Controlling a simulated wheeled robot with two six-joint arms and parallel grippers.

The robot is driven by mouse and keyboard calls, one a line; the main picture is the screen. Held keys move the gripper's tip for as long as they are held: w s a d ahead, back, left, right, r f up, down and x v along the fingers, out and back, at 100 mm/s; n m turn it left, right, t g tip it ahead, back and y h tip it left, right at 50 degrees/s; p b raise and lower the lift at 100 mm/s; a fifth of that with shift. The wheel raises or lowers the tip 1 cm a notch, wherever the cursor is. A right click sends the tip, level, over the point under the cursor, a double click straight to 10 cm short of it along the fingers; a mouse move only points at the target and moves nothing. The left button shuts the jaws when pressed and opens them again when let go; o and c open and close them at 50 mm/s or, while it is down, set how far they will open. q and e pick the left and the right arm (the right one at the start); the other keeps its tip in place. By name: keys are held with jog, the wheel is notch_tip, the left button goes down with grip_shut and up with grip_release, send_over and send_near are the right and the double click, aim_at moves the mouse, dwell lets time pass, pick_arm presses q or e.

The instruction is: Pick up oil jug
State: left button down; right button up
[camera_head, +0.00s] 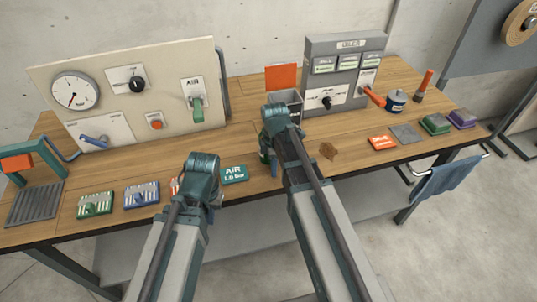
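I cannot pick out the oil jug for certain. A small round can (396,101) with a dark top and a blue-and-white band stands at the back right of the bench, clear of both grippers. A dark green shape (264,146) shows beside my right gripper, mostly hidden by it; I cannot tell if it is a jug or part of the gripper. My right gripper (277,128) is over the middle of the bench, in front of a grey open box. My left gripper (202,182) is over the front edge. The arms hide both sets of fingertips.
The wooden bench (350,132) holds a gauge panel (180,60) at left and a grey switch box (345,70) at the back. The grey open box (287,99) stands beside it.

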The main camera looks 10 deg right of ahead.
jog(key=shift+c, duration=0.2)
grip_shut()
dwell(1.1)
